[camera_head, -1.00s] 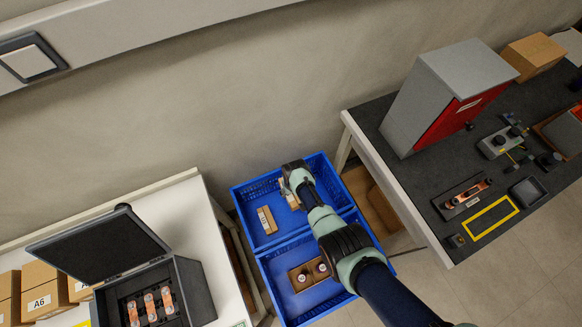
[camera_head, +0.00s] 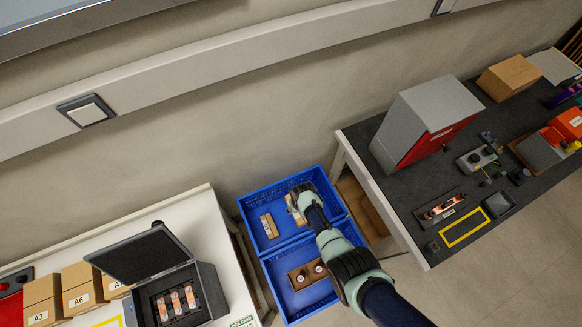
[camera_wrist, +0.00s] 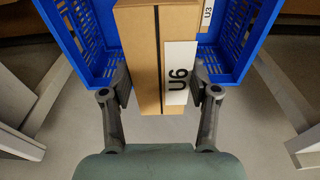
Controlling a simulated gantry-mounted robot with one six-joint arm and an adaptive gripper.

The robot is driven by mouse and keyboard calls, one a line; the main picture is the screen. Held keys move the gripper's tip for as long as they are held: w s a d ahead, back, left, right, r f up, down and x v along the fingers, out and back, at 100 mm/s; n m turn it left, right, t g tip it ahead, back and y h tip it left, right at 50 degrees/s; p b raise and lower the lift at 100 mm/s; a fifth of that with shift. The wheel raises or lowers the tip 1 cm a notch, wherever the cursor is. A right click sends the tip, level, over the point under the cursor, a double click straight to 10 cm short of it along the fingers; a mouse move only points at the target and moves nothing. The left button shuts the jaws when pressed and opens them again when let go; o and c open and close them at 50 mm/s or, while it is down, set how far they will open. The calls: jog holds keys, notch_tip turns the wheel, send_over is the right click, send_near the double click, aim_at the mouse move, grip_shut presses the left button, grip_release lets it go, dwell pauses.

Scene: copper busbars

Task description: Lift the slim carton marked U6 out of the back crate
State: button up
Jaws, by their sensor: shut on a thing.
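The slim carton marked U6 (camera_wrist: 180,72) is brown with a dark centre seam and a white label. It stands between the two fingers of my gripper (camera_wrist: 160,90) in the wrist view, and they are shut on it. In the head view my gripper (camera_head: 303,196) is over the right part of the blue back crate (camera_head: 262,196), with the carton (camera_head: 294,211) partly hidden beneath it. In the wrist view the carton overlaps the crate's edge. Its lower end is hidden, so I cannot tell its height above the crate floor.
Another carton, U3 (camera_wrist: 207,14), shows beyond the held one. A slim carton (camera_head: 269,225) lies at the back crate's left. Tables flank the crates, with an open grey case (camera_head: 208,285) on the left one.

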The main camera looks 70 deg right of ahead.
jog(key=r+p, duration=0.1)
jog(key=r, duration=0.1)
jog(key=s+a+r+p, duration=0.1)
jog(key=shift+p, duration=0.3)
jog(key=shift+s+a+r, duration=0.1)
jog(key=shift+s+a, duration=0.05)
jog(key=shift+a, duration=0.05)
jog(key=s+a+r+p, duration=0.2)
jog(key=r+p, duration=0.4)
jog(key=p, duration=0.2)
jog(key=s+a+r+p, duration=0.3)
jog(key=r+p, duration=0.2)
jog(key=p, duration=0.3)
jog(key=shift+s+a+r, duration=0.3)
jog(key=shift+a+r, duration=0.05)
